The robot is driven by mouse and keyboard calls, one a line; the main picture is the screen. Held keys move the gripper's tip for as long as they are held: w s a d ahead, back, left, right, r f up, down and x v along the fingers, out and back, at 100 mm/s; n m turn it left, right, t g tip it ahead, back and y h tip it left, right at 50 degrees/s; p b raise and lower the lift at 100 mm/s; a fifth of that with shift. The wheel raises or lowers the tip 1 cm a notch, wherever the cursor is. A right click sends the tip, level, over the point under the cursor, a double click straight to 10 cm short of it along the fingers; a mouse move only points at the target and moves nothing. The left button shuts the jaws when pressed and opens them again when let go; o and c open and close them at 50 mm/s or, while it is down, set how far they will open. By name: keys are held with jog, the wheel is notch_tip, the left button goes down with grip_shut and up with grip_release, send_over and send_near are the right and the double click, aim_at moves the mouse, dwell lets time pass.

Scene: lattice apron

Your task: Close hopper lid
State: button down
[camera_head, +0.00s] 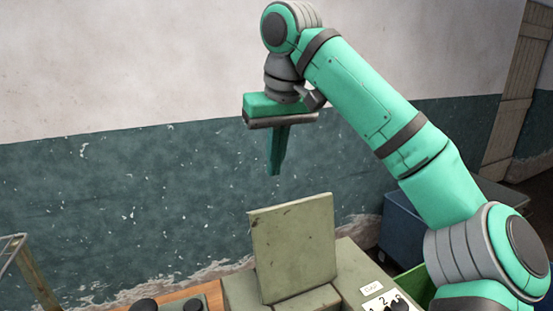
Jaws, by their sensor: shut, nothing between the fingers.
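The hopper lid (294,247) is a grey-green, scuffed square panel in the lower middle of the head view. It stands nearly upright, tilted a little, on the grey-green hopper body (240,292), so the lid is open. My gripper (274,172) is green, points down and is shut with nothing in it. It hangs above the lid's top edge in the picture, slightly left of the lid's middle, and appears apart from it. The hopper's opening cannot be made out.
A blue bin (402,231) stands behind on the right. Dark round objects (146,304) are at the bottom left. A wooden-legged frame (38,283) stands far left. The wall (120,190) closes the back.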

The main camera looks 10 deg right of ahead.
notch_tip(320, 180, down, 6)
jog(key=s, duration=0.2)
jog(key=shift+d+f, duration=0.2)
jog(key=shift+f, duration=0.05)
jog(key=shift+s, duration=0.1)
dwell(0.4)
